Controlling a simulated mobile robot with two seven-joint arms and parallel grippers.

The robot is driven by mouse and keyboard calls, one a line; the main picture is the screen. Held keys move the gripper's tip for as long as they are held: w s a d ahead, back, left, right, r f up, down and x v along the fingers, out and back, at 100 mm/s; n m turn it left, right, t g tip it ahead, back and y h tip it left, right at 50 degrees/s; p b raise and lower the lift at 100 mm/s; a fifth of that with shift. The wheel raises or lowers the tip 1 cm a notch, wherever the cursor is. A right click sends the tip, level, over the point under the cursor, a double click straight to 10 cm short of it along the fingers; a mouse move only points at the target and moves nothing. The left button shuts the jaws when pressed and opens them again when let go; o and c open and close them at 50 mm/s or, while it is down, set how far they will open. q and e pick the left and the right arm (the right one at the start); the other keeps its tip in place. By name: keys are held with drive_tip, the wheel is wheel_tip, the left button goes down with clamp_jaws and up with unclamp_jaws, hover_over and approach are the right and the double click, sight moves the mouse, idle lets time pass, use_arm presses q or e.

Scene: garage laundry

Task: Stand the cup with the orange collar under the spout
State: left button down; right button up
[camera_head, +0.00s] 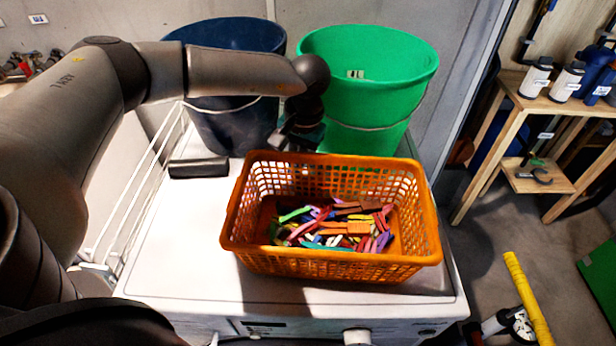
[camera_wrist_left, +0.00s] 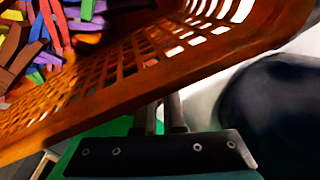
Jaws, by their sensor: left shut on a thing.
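I see no cup with an orange collar and no spout in either view. My left gripper (camera_head: 300,140) is at the far rim of an orange basket (camera_head: 330,262), in front of the green bucket. In the left wrist view its fingers (camera_wrist_left: 160,118) meet the rim of the basket (camera_wrist_left: 125,70), and it is shut on that rim. The fingertips are hidden by the basket wall. The basket is on a white washing machine top and holds many coloured clothes pegs (camera_head: 335,226). My right gripper is not in view.
A dark blue bucket (camera_head: 235,125) and a green bucket (camera_head: 370,100) stand behind the basket. A dark block (camera_head: 199,168) lies left of it. The white top (camera_head: 185,250) is clear at left. A wooden shelf (camera_head: 545,105) with bottles and a yellow pole (camera_head: 527,295) are at right.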

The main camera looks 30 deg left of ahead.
use_arm(q)
drive_tip(key=shift+r, duration=0.1)
idle(0.6)
drive_tip(key=shift+r, duration=0.4)
drive_tip(key=a, duration=0.4)
drive_tip(key=shift+s+r, duration=0.1)
wheel_tip(320, 180, up, 14)
drive_tip(key=p, duration=0.2)
